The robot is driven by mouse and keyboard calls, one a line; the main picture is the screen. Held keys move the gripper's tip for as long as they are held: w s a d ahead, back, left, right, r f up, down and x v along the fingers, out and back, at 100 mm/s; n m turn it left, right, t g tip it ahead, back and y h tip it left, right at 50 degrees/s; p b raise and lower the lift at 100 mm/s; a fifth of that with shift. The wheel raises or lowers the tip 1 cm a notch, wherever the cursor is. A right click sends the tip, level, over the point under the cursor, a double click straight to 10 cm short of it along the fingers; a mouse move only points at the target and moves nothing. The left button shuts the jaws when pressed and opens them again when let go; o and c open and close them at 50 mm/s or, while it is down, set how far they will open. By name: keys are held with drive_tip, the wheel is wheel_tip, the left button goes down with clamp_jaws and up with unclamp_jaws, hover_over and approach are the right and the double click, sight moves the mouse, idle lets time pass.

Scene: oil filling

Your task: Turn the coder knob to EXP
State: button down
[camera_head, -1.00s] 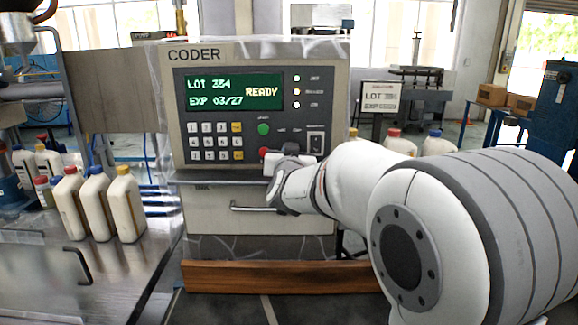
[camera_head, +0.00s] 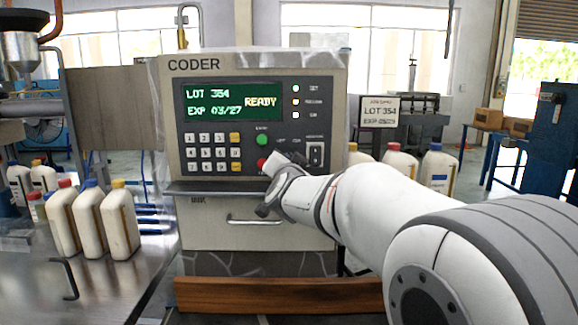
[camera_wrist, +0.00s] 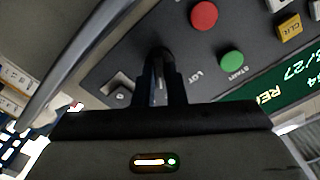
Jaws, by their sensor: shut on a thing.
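The coder (camera_head: 232,72) is a grey box with a dark panel. Its green screen (camera_head: 234,101) reads LOT 354, EXP 03/27 and READY. My gripper (camera_head: 290,158) is at the panel, right of the red button (camera_head: 262,164) and below the small knob labels. In the wrist view my gripper (camera_wrist: 160,58) points at the panel, its fingers close together on the coder knob. The fingers hide the knob, so its pointer cannot be read. The LOT label (camera_wrist: 196,75) shows just beside the fingers; the EXP label is not readable there.
A green button (camera_head: 262,140) and a keypad (camera_head: 213,152) are left of my gripper. A rocker switch (camera_head: 316,153) is close on its right. A ledge (camera_head: 215,188) and a handle (camera_head: 252,221) stick out below. A sign (camera_head: 379,112) with lot and expiry text stands at right.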

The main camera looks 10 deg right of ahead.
idle(0.3)
drive_tip(key=c, duration=1.5)
unclamp_jaws()
drive_tip(key=shift+s+a+p, duration=0.1)
drive_tip(key=shift+s+a, duration=0.15)
drive_tip(key=shift+s, duration=1.05)
drive_tip(key=shift+s+a+p, duration=0.15)
drive_tip(key=shift+s+a, duration=0.15)
drive_tip(key=shift+s, duration=0.95)
drive_tip(key=shift+s+a+p, duration=0.1)
drive_tip(key=shift+s+a, duration=0.15)
drive_tip(key=shift+s, duration=1.05)
